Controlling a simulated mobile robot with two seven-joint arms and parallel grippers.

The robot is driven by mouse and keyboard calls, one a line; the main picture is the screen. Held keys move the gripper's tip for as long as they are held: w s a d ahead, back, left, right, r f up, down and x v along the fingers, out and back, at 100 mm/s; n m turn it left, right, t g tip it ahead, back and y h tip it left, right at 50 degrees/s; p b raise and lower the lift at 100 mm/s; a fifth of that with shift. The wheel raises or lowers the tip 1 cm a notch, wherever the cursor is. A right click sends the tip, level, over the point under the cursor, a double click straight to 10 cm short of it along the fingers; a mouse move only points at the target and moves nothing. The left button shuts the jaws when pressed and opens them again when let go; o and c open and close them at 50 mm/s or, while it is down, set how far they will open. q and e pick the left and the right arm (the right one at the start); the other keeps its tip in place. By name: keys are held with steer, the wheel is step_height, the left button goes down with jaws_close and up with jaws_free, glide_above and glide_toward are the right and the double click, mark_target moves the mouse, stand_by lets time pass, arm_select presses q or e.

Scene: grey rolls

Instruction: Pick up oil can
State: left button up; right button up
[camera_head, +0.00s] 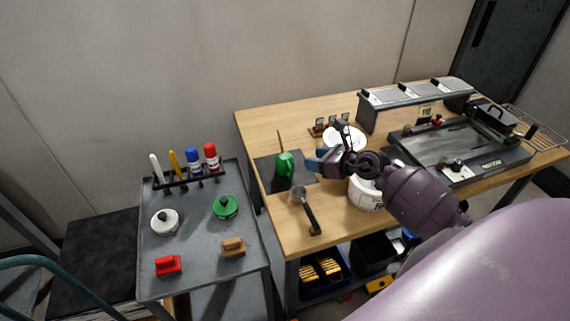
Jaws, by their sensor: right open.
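The oil can (284,165) is green with a thin spout pointing up. It stands on a dark mat (268,181) at the left part of the wooden table. My right gripper (316,161) is just to the right of the can, with its fingers pointing left toward it. It is open and empty, and a gap shows between it and the can. My right arm comes in from the lower right and hides part of the table. My left gripper is not in view.
A hammer-like tool (307,209) lies in front of the mat. A white container (364,194) stands under my right wrist. A grey machine (452,150) fills the table's right side. A grey cart (195,240) at left holds markers, round lidded items and small blocks.

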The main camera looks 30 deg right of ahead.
mark_target(284, 156)
steer(key=f, duration=0.2)
steer(key=f+b, duration=0.1)
steer(key=f, duration=0.1)
steer(key=f+b, duration=0.1)
steer(key=f, duration=0.2)
steer(key=shift+w+a, duration=0.2)
steer(key=shift+w, duration=0.2)
steer(key=shift+b+x, duration=0.45)
steer(key=shift+x, duration=2.9)
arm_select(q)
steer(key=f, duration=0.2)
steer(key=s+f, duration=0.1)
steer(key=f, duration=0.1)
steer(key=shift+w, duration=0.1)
arm_select(e)
jaws_close()
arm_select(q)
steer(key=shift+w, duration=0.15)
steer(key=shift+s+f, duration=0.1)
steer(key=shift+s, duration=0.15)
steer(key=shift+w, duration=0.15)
arm_select(e)
steer(key=shift+r, duration=0.1)
